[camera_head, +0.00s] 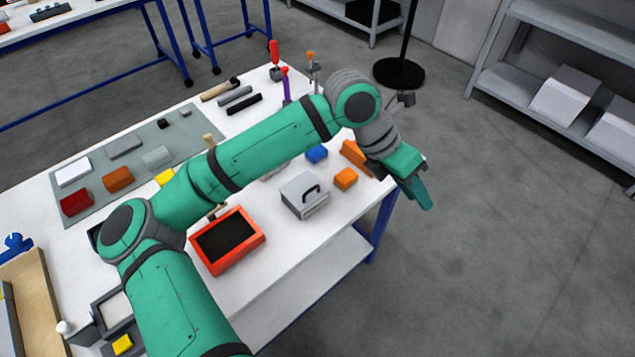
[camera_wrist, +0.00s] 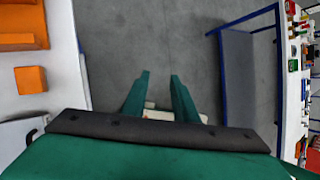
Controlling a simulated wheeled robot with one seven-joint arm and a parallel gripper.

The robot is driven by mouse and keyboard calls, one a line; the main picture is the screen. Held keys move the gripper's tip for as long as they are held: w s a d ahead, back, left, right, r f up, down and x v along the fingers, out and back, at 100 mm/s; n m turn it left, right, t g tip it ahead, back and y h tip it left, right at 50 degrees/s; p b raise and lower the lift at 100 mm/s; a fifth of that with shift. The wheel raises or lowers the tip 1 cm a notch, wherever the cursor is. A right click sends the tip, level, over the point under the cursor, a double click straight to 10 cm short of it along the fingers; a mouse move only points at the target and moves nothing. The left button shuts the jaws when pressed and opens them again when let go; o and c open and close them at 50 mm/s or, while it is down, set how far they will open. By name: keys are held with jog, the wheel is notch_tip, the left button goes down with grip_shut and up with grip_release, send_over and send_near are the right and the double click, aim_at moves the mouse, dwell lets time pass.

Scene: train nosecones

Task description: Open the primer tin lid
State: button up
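A grey box-like tin (camera_head: 303,193) with a dark arched handle on its top stands near the front right edge of the white table; its lid looks closed. I take it for the primer tin, but no label can be read. My gripper (camera_head: 420,190) hangs past the table's right edge, over the floor, apart from the tin. In the wrist view my gripper (camera_wrist: 160,76) shows two green fingers spread apart, with floor between their tips. A small pale thing (camera_wrist: 160,115) shows between the fingers lower down; I cannot tell what it is.
An orange block (camera_head: 345,179), an orange wedge (camera_head: 356,156) and a blue block (camera_head: 316,153) stand near the tin. A red-rimmed tray (camera_head: 258,241) with a dark inside lies to its left. Grey shelving (camera_head: 520,88) stands at the right; the floor between is clear.

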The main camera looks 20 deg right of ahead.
jog(key=w+a+f+t+y, duration=0.1)
jog(key=w+a+t+y, duration=0.2)
jog(key=w+a, duration=0.25)
jog(key=n+t+y, duration=0.2)
jog(key=t+y, duration=0.1)
jog(key=y, duration=0.1)
send_near(312, 189)
jog(key=x, duration=0.7)
jog(key=shift+f, duration=0.1)
jog(key=shift+w, duration=0.1)
jog(key=shift+a, duration=0.1)
grip_shut()
dwell(0.5)
